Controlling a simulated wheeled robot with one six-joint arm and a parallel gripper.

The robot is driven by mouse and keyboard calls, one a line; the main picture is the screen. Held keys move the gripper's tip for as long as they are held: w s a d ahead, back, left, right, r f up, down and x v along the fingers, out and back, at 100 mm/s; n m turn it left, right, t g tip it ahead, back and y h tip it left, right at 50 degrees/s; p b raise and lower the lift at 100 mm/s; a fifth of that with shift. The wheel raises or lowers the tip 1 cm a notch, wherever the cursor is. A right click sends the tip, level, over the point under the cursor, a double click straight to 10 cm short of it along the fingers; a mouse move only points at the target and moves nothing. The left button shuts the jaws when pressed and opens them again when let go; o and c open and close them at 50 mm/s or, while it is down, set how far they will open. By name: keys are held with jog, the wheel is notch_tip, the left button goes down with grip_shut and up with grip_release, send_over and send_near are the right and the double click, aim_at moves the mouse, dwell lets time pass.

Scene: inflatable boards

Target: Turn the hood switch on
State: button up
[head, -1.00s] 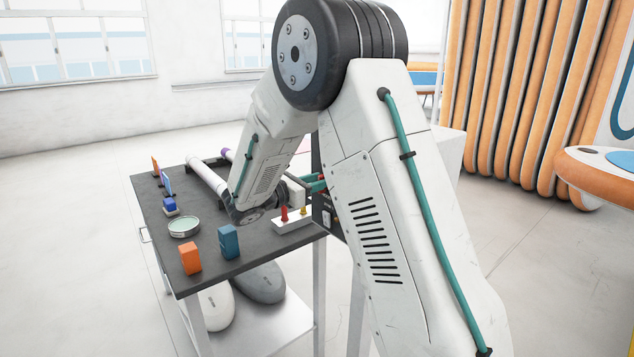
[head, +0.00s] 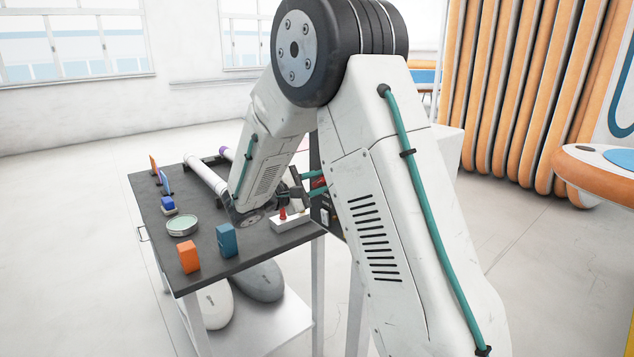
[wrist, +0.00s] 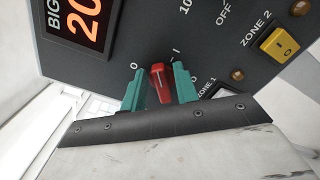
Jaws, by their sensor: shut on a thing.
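A dark control panel (wrist: 135,35) fills the upper wrist view. On it is a red knob (wrist: 160,83) with a pale line, between a "0" mark at left and an "I" mark at right. I read no hood label beside it. My gripper (wrist: 158,70) has its teal fingers on either side of the knob and is shut on it. Exactly which mark the knob points to is hard to tell. In the head view my gripper (head: 318,183) reaches the panel (head: 325,213) at the table's right edge, partly hidden by my arm.
The panel also has an orange-digit display (wrist: 80,18) and a yellow rocker switch (wrist: 279,45) near "ZONE 2". On the dark table (head: 205,268) stand an orange block (head: 188,257), a blue block (head: 227,240), a round dish (head: 182,225) and a white box with red and yellow pegs (head: 291,222).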

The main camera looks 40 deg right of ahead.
jog(key=m, duration=0.3)
jog(key=shift+s+f+m, duration=0.1)
jog(key=shift+f+m, duration=0.1)
jog(key=shift+m, duration=0.2)
jog(key=shift+f+m, duration=0.2)
jog(key=shift+m, duration=1.6)
jog(key=o, duration=0.6)
jog(key=shift+o, duration=0.2)
jog(key=shift+a, duration=0.15)
jog(key=a, duration=0.7)
jog(key=shift+s+a, duration=0.15)
jog(key=shift+a, duration=0.2)
